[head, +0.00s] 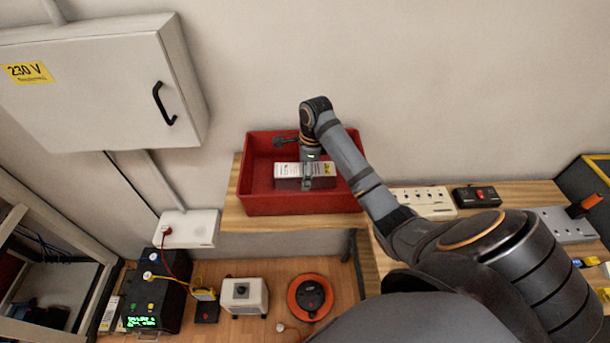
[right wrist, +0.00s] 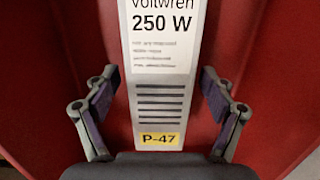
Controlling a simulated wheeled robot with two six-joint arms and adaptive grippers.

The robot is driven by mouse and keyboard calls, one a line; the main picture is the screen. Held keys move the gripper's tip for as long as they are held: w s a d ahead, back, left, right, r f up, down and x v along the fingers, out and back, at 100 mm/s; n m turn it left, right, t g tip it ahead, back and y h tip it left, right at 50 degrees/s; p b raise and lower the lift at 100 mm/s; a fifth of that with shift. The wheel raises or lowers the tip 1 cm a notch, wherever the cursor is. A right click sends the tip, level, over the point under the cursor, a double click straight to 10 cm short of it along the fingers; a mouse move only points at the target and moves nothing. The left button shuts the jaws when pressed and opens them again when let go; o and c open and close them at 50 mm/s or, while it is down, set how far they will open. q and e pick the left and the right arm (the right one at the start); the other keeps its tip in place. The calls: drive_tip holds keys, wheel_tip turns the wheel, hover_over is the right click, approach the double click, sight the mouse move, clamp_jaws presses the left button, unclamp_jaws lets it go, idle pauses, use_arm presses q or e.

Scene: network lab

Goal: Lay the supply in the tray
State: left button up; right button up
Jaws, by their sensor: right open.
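The supply (head: 291,170) is a pale box with a dark side, lying inside the red tray (head: 262,205) in the head view. In the right wrist view the supply (right wrist: 160,60) is labelled "voltwren 250 W" with a yellow P-47 tag, and the red tray (right wrist: 60,60) shows around it. My right gripper (head: 318,184) is over the tray at the supply. In the right wrist view its two fingers (right wrist: 160,92) are spread apart on either side of the supply, with gaps between. My left gripper is not in view.
The tray stands on a wooden shelf (head: 232,215) against the wall. A power strip (head: 424,203) and a black switch box (head: 476,196) lie to its right. A 230 V cabinet (head: 95,85) hangs at upper left. A red cable reel (head: 310,297) is on the floor below.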

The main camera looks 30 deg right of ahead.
clamp_jaws()
drive_tip(key=shift+w+r, duration=0.1)
idle(0.4)
